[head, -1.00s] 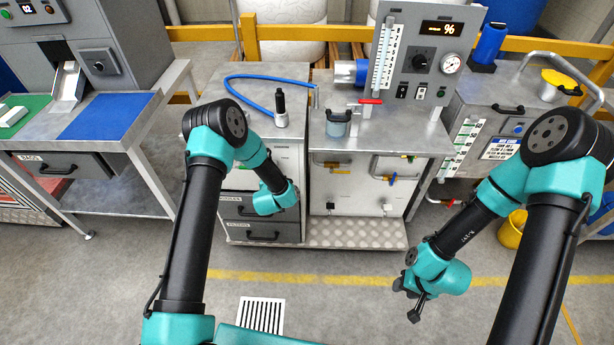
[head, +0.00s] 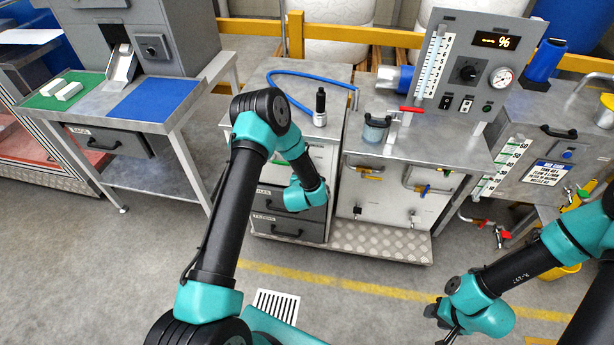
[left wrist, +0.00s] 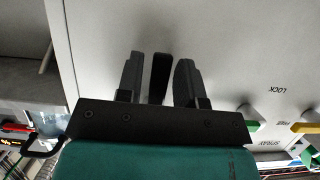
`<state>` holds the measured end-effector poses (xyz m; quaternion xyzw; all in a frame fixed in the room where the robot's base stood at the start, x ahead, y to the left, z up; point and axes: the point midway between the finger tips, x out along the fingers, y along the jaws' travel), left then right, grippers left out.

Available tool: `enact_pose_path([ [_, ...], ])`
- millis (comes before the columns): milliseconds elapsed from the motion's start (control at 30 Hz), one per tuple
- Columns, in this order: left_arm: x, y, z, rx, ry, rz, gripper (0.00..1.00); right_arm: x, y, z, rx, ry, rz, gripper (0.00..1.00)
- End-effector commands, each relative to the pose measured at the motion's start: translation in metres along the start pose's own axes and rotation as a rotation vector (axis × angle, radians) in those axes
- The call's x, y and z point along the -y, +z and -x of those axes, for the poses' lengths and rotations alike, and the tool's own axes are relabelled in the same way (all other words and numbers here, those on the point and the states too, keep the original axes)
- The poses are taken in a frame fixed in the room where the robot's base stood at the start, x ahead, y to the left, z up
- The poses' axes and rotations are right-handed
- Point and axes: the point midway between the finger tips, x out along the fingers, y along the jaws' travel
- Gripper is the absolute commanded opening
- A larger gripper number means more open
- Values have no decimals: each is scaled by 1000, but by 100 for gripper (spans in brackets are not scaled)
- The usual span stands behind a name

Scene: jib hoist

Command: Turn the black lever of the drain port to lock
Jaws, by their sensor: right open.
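In the left wrist view the black lever (left wrist: 159,77) stands upright in the picture, against the pale panel (left wrist: 225,55). The two fingers of my left gripper (left wrist: 158,82) are on either side of it, with a narrow gap on the left and a very slight one on the right. The word LOCK is printed on the panel, right of the fingers. In the head view my left wrist hides the lever and the left fingertips, in front of the cabinet's drawers (head: 275,228). My right gripper (head: 440,318) is open and apart from the cabinet, low at the right.
A green-handled valve (left wrist: 247,118) and a yellow-handled valve (left wrist: 306,127) are right of my left gripper. A control box (head: 470,70) with a gauge stands on the steel bench (head: 440,145). Grey floor (head: 370,315) lies open in front of the cabinet.

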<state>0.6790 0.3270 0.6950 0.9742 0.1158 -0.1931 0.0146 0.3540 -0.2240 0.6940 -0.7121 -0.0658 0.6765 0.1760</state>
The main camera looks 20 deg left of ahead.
Motion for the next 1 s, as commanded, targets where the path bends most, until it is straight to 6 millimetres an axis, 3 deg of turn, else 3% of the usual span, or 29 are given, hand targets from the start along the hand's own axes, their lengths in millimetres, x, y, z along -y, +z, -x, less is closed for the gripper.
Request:
enact_pose_path([
  [367, 0, 1, 2, 3, 0, 1, 43, 0, 0, 0, 0, 0, 0, 43],
  [533, 0, 1, 12, 3, 1, 1, 43, 0, 0, 0, 0, 0, 0, 43],
  [1000, 0, 1, 92, 5, 2, 0, 43, 0, 0, 0, 0, 0, 0, 43],
])
